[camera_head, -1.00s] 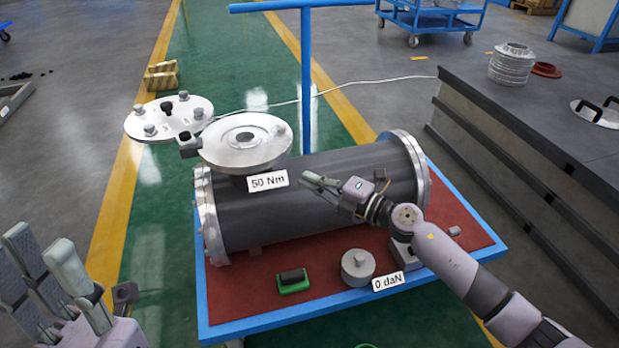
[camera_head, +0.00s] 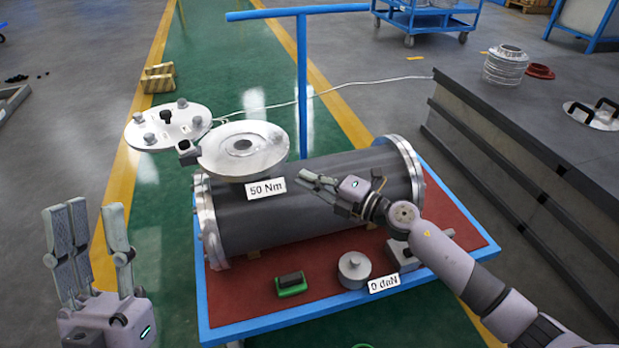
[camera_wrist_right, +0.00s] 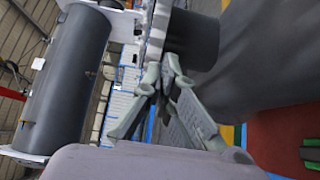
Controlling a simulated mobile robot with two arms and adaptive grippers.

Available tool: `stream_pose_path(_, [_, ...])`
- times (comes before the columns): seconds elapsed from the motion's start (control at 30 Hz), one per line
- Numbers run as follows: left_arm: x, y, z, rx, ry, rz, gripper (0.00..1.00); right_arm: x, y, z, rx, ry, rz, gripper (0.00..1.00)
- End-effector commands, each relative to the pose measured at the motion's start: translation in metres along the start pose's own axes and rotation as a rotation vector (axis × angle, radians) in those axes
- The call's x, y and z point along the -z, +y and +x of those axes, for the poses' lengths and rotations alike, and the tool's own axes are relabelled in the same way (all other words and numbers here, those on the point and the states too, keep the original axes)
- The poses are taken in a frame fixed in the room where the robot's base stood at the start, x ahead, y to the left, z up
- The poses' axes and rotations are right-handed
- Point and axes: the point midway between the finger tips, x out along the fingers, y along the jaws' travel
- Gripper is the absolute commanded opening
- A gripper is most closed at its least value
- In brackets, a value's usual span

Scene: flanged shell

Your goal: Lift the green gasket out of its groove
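A dark cylindrical shell lies on its side on a red-topped cart (camera_head: 240,285), with a pale round flange (camera_head: 262,150) on its upward neck. I see no green ring on the flange face; its centre is dark. My right gripper (camera_head: 302,176) is over the shell, right of the flange and apart from it. In the right wrist view its fingertips (camera_wrist_right: 162,66) come together with nothing visible between them. My left gripper (camera_head: 90,208) is open and empty, fingers up, left of the cart.
A round cover plate (camera_head: 168,127) with bolts stands out left of the flange. A green-and-black block (camera_head: 291,285) and a grey weight (camera_head: 354,270) are on the cart front. A grey bench (camera_head: 510,150) is at right. A blue post (camera_head: 302,90) rises behind.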

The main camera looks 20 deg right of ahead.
Motion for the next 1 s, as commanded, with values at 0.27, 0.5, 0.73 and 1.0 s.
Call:
stream_pose_path(0.27, [0.000, 0.000, 0.000, -0.001, 0.001, 0.000, 0.33, 0.000, 0.000, 0.000, 0.000, 0.000, 0.000, 0.21])
stream_pose_path(0.5, [0.000, 0.000, 0.000, -0.001, 0.002, 0.000, 0.33, 0.000, 0.000, 0.000, -0.001, 0.000, 0.000, 0.27])
stream_pose_path(0.73, [0.000, 0.000, 0.000, -0.001, 0.001, 0.000, 0.33, 0.000, 0.000, -0.006, 0.000, -0.001, 0.001, 0.27])
stream_pose_path(1.0, [0.000, 0.000, 0.000, -0.001, 0.002, 0.000, 0.33, 0.000, -0.002, -0.057, 0.004, 0.000, 0.003, 0.27])
